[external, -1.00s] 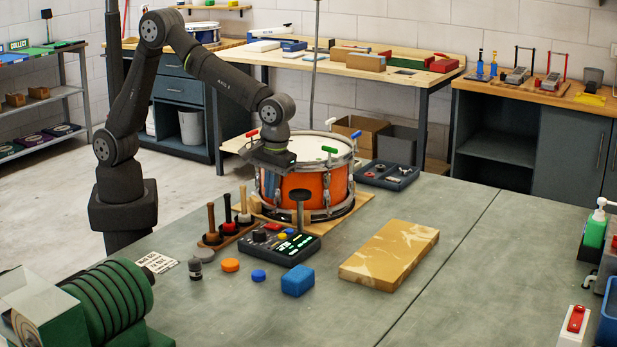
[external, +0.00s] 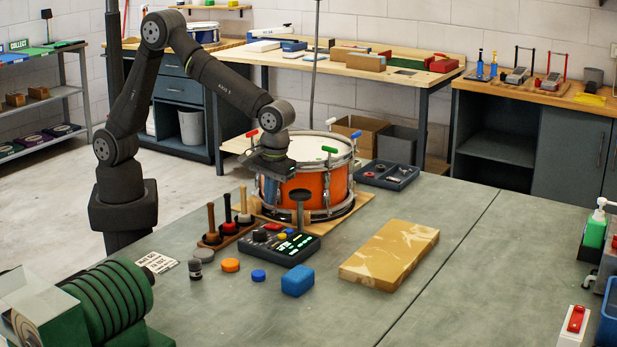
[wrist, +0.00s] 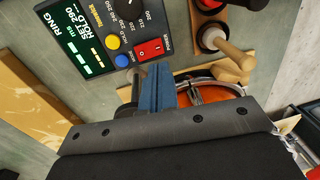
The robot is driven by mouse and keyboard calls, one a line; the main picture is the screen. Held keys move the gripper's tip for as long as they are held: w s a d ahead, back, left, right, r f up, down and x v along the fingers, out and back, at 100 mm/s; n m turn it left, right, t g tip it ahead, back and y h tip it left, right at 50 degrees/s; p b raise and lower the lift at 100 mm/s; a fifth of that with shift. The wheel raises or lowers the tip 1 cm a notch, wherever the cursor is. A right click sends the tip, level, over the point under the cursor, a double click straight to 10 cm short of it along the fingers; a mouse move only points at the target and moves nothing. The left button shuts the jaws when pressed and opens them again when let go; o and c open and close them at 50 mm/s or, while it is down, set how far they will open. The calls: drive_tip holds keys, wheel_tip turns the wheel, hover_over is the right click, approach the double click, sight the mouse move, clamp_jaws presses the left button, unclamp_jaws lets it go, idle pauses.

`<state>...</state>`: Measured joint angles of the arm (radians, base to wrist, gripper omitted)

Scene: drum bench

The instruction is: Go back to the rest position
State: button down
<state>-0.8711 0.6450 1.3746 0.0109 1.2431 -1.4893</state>
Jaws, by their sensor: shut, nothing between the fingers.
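My arm stands at the left of the external view and reaches over to the front left of the orange drum (external: 318,190). My gripper (external: 272,172) is at the drum's near left edge, pointing down. The control box (external: 280,243) with a lit green display lies just in front of the drum.
A rack of wooden-handled tools (external: 228,222) stands left of the control box. A dark post (external: 300,208) rises between box and drum. The right of the bench is mostly clear.

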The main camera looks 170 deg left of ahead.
drive_tip(key=shift+f, duration=0.2)
wheel_tip(320, 180, up, 9)
wheel_tip(320, 180, down, 10)
drive_tip(key=shift+f, duration=0.1)
wheel_tip(320, 180, up, 14)
drive_tip(key=r, duration=0.1)
drive_tip(key=w+a+f+m+t+y, duration=0.2)
drive_tip(key=f+m+y, duration=0.8)
drive_tip(key=m, duration=0.9)
drive_tip(key=shift+w+a+m, duration=0.4)
drive_tip(key=shift+w+a, duration=0.1)
drive_tip(key=shift+w, duration=0.15)
